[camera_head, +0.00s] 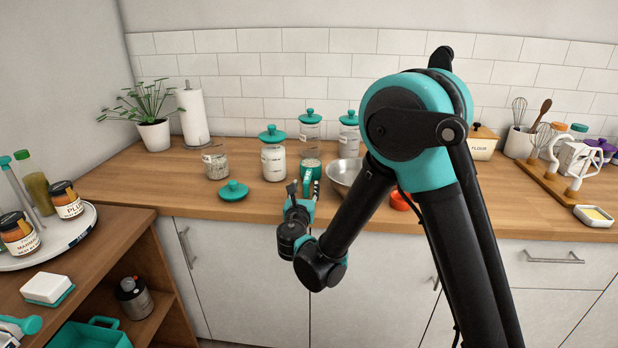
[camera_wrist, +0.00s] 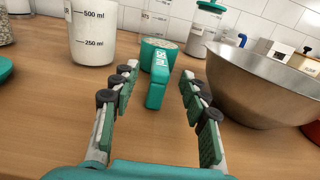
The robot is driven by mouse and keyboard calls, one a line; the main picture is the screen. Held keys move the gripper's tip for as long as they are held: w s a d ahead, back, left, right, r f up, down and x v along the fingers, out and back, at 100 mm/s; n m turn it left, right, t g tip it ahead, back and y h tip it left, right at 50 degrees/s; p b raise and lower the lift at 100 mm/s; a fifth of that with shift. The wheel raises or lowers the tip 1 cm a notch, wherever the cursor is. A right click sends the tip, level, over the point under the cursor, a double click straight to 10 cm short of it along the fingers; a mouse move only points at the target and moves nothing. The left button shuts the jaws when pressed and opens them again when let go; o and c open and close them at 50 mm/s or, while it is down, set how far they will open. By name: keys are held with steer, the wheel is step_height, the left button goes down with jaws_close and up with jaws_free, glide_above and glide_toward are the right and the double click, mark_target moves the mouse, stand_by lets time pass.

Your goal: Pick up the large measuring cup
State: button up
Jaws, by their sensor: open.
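A teal measuring cup (camera_wrist: 148,46) stands on the wooden counter just ahead of my gripper, its handle (camera_wrist: 156,92) pointing towards me. White markings show on the handle, but I cannot read them clearly. In the head view the cup (camera_head: 311,164) is partly hidden by my gripper (camera_head: 301,190). In the wrist view my gripper (camera_wrist: 159,76) is open, with one finger on each side of the handle. Gaps show between the handle and both fingers, and nothing is held.
A metal bowl (camera_wrist: 262,84) stands close to the right finger. A white-filled jar (camera_wrist: 93,32) stands at the left. A teal lid (camera_head: 233,190) lies on the counter (camera_head: 165,180), and an orange item (camera_head: 401,201) sits right of the bowl. Lidded jars stand behind.

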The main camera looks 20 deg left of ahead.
mark_target(310, 169)
steer(key=x, duration=0.8)
steer(key=shift+w, duration=0.2)
jaws_close()
